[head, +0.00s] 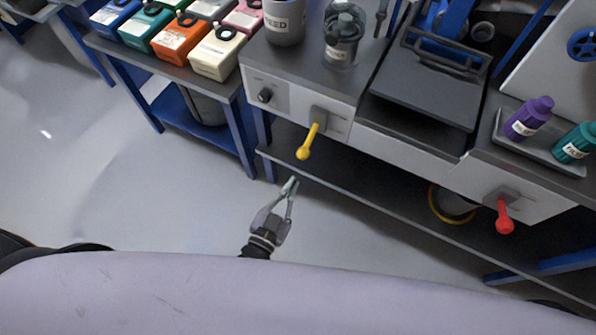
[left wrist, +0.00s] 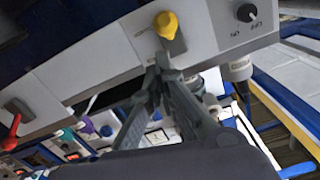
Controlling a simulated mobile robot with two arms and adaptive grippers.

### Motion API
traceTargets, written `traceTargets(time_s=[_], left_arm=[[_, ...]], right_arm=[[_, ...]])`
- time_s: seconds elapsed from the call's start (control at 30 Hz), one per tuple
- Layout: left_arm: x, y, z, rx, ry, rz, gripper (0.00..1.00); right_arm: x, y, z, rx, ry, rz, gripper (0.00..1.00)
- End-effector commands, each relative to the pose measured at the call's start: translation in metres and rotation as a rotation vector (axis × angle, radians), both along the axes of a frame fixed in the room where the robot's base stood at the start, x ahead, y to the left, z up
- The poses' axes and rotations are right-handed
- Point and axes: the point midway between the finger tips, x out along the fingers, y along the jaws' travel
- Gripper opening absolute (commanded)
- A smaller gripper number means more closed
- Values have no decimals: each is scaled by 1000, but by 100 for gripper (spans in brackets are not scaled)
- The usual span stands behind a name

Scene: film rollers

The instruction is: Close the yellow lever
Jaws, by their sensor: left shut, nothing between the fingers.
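The yellow lever (head: 308,142) sticks out from the front panel of the grey machine, on its left half, and slants down and slightly left. It also shows at the top of the left wrist view (left wrist: 168,27), just beyond the fingertips. My left gripper (head: 291,184) is shut and empty, below and in front of the lever in the head view, with a gap between them. In the left wrist view its fingers (left wrist: 163,62) come together close below the lever's image; I cannot tell the depth there. My right gripper is not in view.
A red lever (head: 504,217) is on the panel further right. A black knob (head: 265,95) is left of the yellow lever. A dark lower shelf (head: 370,213) runs under the machine. Colored containers (head: 217,52) stand on the left table. Floor at the left is clear.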

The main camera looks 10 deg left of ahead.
Motion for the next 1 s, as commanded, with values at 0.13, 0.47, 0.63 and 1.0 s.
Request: traceTargets(time_s=[0.13,0.47,0.63,1.0], left_arm=[[-24,7,-14,0,2,0,0],[-42,13,-20,-1,0,1,0],[-41,13,-20,0,0,1,0],[-41,13,-21,0,3,1,0]], right_arm=[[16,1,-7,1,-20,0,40],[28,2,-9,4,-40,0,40],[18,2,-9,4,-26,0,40],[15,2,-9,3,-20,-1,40]])
